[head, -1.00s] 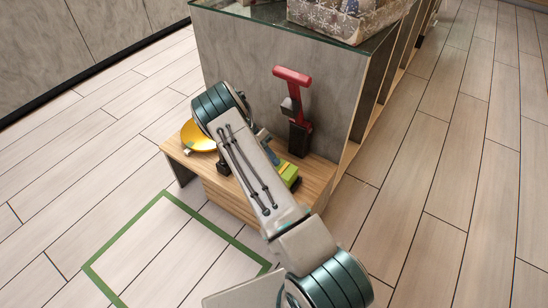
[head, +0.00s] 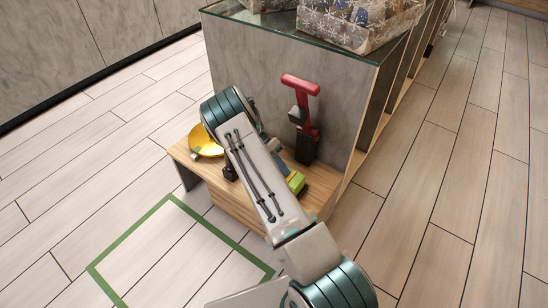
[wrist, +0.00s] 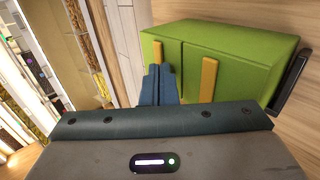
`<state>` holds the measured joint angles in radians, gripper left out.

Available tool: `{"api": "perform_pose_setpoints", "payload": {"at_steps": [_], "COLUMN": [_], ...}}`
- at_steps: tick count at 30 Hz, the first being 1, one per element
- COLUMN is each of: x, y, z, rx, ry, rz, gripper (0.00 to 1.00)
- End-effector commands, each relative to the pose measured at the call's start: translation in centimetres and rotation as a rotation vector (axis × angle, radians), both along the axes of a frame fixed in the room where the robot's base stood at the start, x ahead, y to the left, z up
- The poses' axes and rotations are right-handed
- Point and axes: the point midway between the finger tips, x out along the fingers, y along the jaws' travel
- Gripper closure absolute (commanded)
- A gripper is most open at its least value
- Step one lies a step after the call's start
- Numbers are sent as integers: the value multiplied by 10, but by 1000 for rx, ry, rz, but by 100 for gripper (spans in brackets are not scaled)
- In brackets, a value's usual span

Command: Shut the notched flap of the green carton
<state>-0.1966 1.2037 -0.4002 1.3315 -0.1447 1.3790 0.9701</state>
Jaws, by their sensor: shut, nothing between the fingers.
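The green carton (wrist: 225,48) fills the upper right of the wrist view. Its near side has a seam and two yellow strips, a left one (wrist: 183,72) and a right one (wrist: 209,80). I cannot make out a notch or tell how far any flap stands open. My gripper (wrist: 158,72) is shut and empty, its fingertips close in front of the carton's left part; I cannot tell whether they touch. In the head view only a corner of the carton (head: 297,182) shows beside my arm, which hides the rest and my fingers.
The carton is on a low wooden bench (head: 322,184) against a grey counter (head: 265,60). A red-and-black tool (head: 305,115) stands behind it and a golden bowl (head: 205,142) lies to the left. A black object (wrist: 289,80) is close at the carton's right. Floor is clear at right.

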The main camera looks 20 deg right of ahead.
Motion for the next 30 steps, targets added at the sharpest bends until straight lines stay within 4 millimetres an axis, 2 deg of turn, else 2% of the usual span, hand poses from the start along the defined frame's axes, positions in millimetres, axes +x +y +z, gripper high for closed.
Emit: {"api": "perform_pose_setpoints", "payload": {"at_steps": [6,8,21,30], "x": [2,10,62,79], "y": [0,5,39,51], "z": [44,41,60,66], "rx": [0,0,-1,-1], "ry": [-4,-4,-4,-2], "rz": [-2,1,0,-1], "gripper": [100,100,100,100]}}
